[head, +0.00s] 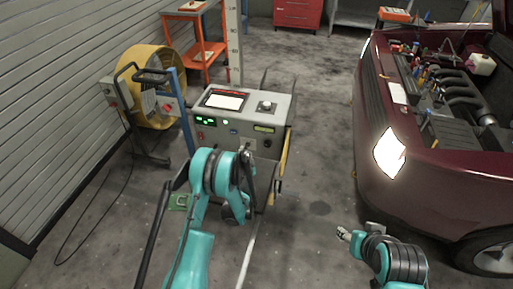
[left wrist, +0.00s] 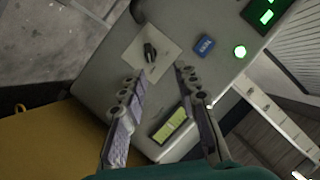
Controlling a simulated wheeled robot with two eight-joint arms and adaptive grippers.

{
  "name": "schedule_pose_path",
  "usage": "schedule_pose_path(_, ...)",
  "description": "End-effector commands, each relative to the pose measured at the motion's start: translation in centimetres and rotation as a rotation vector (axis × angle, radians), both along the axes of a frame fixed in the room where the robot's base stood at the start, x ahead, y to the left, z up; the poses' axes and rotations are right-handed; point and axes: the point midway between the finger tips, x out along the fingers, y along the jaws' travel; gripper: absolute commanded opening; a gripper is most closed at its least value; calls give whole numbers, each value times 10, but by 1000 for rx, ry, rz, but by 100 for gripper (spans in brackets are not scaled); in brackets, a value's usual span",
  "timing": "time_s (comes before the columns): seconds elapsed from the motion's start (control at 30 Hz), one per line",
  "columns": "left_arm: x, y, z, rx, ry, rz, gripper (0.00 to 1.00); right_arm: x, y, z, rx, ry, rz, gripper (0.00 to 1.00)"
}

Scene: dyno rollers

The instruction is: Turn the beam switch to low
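A black knob (left wrist: 150,52) on a pale square plate, likely the beam switch, is on the grey console panel in the left wrist view. Its pointer setting and any labels are too small to read. My left gripper (left wrist: 160,72) is open, with its two fingers apart and nothing between them; the knob lies just beyond the fingertips. In the head view my left gripper (head: 248,160) is in front of the console (head: 215,147) and hides part of its front face. My right gripper (head: 343,234) is low at right, away from the console; its opening is unclear.
The panel also carries a blue button (left wrist: 204,45), a lit green lamp (left wrist: 239,51) and a yellow-green display (left wrist: 170,125). Another knob (head: 266,105) is on the console top. A dark red car (head: 440,178) stands right, a yellow fan (head: 150,65) left.

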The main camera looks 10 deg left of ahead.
Motion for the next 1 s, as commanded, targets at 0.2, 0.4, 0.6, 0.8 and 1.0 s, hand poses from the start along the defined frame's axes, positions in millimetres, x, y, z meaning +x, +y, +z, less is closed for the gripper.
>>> schedule_pose_path(0.2, 4, 0, -20, 22, -15, -11, 31, 0, 0, 3, 0, 0, 0, 51)
schedule_pose_path(0.4, 32, 6, -30, 22, -16, -12, 31, 0, 0, 4, 0, 0, 0, 51)
schedule_pose_path(0.6, 60, 13, -40, 22, -14, -11, 31, 0, 0, -8, 0, 0, 0, 51)
schedule_pose_path(0.8, 72, 16, -42, 21, -14, -11, 31, 0, 0, -11, 0, 0, 0, 51)
schedule_pose_path(1.0, 72, 15, -41, 21, -14, -11, 31, 0, 0, -10, 0, 0, 0, 51)
